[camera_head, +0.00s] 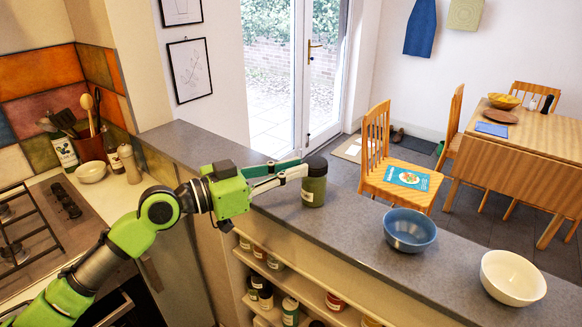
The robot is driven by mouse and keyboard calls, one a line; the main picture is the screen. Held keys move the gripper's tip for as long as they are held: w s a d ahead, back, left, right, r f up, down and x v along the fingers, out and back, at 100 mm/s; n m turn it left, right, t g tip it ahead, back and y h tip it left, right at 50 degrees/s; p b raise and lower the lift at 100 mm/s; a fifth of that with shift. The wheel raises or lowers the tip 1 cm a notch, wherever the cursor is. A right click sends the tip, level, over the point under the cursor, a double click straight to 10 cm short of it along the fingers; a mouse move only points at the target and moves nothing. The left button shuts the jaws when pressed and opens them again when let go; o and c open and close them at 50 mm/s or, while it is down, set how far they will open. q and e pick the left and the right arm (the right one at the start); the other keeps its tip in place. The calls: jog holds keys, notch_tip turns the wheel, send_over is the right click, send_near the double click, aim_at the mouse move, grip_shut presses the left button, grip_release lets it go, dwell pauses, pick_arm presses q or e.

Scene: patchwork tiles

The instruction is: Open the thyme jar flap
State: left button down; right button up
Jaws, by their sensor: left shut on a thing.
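A green jar with a black lid (315,183) stands upright on the grey counter (350,226). Its pale label is too small to read, so I cannot confirm that it is thyme. My left gripper (302,169) reaches in from the left, and its fingers are at the jar's lid. It is shut on the lid's left side, and the fingertips are partly hidden there. I cannot make out a raised flap; the lid looks closed. My right gripper is not in view.
A blue bowl (409,231) and a cream bowl (512,278) stand on the counter to the right. Several jars sit on shelves (300,287) below. A wooden chair (399,170) stands behind the counter. The counter between jar and blue bowl is clear.

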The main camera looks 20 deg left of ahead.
aim_at(326, 161)
pick_arm(q)
jog(key=r+g+y+p, duration=0.1)
jog(key=r+p, duration=0.1)
jog(key=p, duration=0.3)
jog(key=w+d+r+g+y+p, duration=0.1)
jog(key=r+g+y+p, duration=0.1)
jog(key=p, duration=0.4)
jog(key=r+g+y+p, duration=0.1)
jog(key=g+y+p, duration=0.1)
jog(key=p, duration=0.4)
jog(key=shift+w+d+r, duration=0.15)
jog(key=shift+w+r, duration=0.05)
jog(key=shift+r, duration=0.2)
jog(key=shift+w+d+r+g+y, duration=0.3)
jog(key=shift+g+y, duration=0.4)
jog(key=w+d+g+y, duration=0.1)
jog(key=w+d+r+g+y, duration=0.1)
jog(key=g+y, duration=0.1)
jog(key=shift+r+g, duration=0.15)
jog(key=shift+g, duration=0.15)
jog(key=shift+w+d+r+g+y, duration=0.1)
jog(key=shift+w+d+g+y, duration=0.4)
jog(key=shift+g+y, duration=0.3)
jog(key=shift+w+d+g+y, duration=0.45)
jog(key=shift+g+y, duration=0.25)
jog(key=shift+g, duration=0.1)
jog(key=shift+w, duration=0.1)
